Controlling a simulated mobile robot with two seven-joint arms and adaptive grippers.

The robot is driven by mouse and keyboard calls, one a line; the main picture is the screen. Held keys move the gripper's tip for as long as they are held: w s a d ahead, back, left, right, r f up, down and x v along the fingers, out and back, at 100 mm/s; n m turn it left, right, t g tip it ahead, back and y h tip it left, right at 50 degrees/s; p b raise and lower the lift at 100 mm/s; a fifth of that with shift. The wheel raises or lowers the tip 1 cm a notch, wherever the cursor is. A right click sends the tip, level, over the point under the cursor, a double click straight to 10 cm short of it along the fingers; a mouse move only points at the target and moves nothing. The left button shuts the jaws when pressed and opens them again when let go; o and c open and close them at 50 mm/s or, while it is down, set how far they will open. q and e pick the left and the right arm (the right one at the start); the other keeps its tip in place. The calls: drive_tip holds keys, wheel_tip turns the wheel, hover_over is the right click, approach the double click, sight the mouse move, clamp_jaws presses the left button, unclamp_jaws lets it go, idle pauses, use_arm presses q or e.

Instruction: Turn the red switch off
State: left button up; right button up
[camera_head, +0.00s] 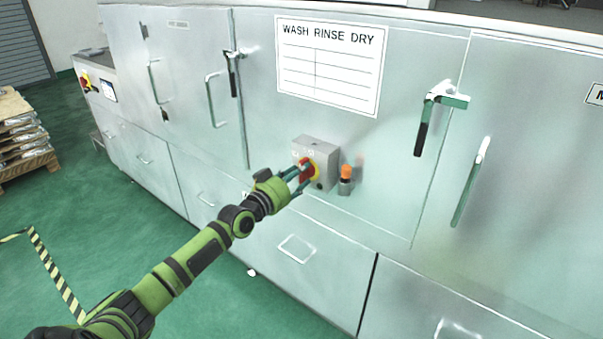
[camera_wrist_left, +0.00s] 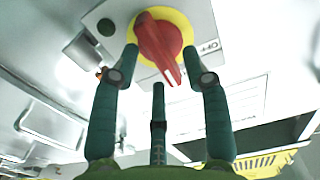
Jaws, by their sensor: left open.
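The red switch (camera_head: 305,166) is a rotary knob on a yellow disc (camera_head: 316,172), on the front of a small grey box (camera_head: 322,150) fixed to the metal cabinet. In the left wrist view the red switch (camera_wrist_left: 158,42) points down and slightly right, and an "OFF" label (camera_wrist_left: 208,47) is to its right. My left gripper (camera_head: 299,174) is open at the switch. In the left wrist view the fingers of my left gripper (camera_wrist_left: 160,65) stand on either side of the knob, with a third finger below. Whether any finger touches it cannot be told. My right gripper is out of view.
An orange-topped lamp (camera_head: 345,173) sits just right of the box. Door handles (camera_head: 430,115) stick out from the cabinet front (camera_head: 400,190). A "WASH RINSE DRY" sign (camera_head: 329,64) hangs above. A loaded pallet (camera_head: 24,140) stands at far left; green floor is clear in front.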

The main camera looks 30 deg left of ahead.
use_arm(q)
drive_tip(key=shift+w, duration=0.7)
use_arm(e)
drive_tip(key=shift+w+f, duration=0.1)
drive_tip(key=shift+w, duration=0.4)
use_arm(q)
clamp_jaws()
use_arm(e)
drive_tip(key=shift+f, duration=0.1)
use_arm(q)
drive_tip(key=shift+a+f+n+b, duration=0.1)
drive_tip(key=shift+a+n+b, duration=0.2)
drive_tip(key=shift+n, duration=2.65)
drive_tip(key=shift+a+n+b, duration=0.15)
drive_tip(key=shift+n+b, duration=0.15)
drive_tip(key=shift+n, duration=2.7)
drive_tip(key=shift+a+f+n+b, duration=0.1)
drive_tip(key=shift+a+n+b, duration=0.2)
drive_tip(key=shift+n, duration=2.65)
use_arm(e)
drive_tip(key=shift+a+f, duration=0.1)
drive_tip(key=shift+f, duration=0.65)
